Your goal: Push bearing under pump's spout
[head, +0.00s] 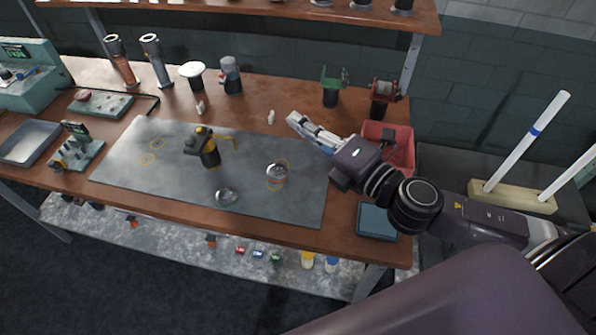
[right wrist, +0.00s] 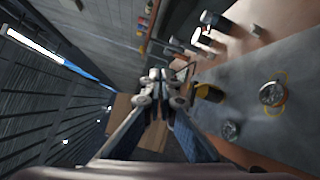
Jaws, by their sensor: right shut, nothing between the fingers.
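The black pump (head: 208,152) with its yellow spout (head: 226,138) stands on the grey mat, left of centre; it also shows in the right wrist view (right wrist: 210,93). Two small round silver things lie on the mat. One (head: 228,195) is near the front edge, below the pump. The other (head: 277,175) is to the right, by a yellow ring mark. I cannot tell for certain which is the bearing. Neither is under the spout. My right gripper (head: 293,118) is shut and empty, apart from both, above the back right of the mat. My left gripper is not in view.
The mat (head: 120,180) has clear room at left. A small white piece (head: 271,117) stands behind it, near my right gripper. Green (head: 332,92) and red (head: 383,95) devices stand at the back right. A red bin (head: 402,140) is beside my right arm.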

